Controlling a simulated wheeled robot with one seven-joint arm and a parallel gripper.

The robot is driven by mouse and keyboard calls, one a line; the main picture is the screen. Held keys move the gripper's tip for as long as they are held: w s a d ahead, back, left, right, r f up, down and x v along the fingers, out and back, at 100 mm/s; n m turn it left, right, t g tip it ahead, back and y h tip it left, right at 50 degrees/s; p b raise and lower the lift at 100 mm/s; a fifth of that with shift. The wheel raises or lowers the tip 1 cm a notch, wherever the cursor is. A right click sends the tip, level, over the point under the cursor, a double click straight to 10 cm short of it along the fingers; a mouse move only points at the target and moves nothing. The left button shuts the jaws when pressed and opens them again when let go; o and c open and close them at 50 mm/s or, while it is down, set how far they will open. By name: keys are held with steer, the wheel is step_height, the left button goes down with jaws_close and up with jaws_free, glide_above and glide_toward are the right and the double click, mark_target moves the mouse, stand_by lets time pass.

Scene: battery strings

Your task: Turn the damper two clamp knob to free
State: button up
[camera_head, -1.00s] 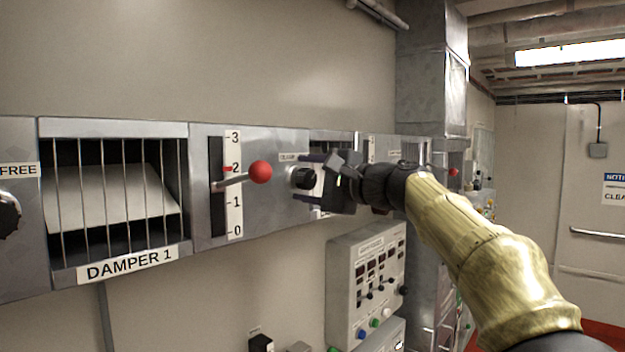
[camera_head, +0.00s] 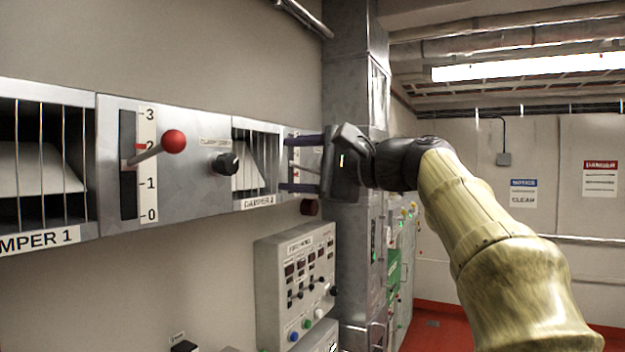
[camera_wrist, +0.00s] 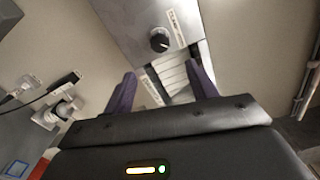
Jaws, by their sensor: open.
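In the wrist view the fingers (camera_wrist: 161,80) are apart.
A red-balled lever (camera_head: 173,141) sticks out left of the knob, beside a 0 to 3 scale. The damper 1 grille (camera_head: 42,150) is farther left. A grey control box (camera_head: 296,285) hangs below the panel. A metal duct (camera_head: 350,75) rises behind my gripper.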

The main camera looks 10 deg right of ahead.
steer(key=v, duration=0.3)
stand_by(0.4)
steer(key=w+d+f+g+h, duration=0.15)
steer(key=f+h, duration=0.25)
steer(key=f, duration=1.2)
steer(key=w+d+f+g+h, duration=0.1)
steer(key=w+f+g+h, duration=0.3)
steer(key=f, duration=1.3)
steer(key=s+d+f+n+g+h, duration=0.1)
steer(key=s+f+n+h, duration=0.2)
steer(key=s+f, duration=0.8)
steer(key=s+d+f+n+g+h, duration=0.1)
steer(key=s+f+n+g+h, duration=0.1)
steer(key=s+f+n, duration=0.5)
steer(key=s+f+h, duration=0.1)
steer(key=s+f, duration=0.3)
steer(key=f, duration=0.5)
steer(key=shift+d, duration=0.25)
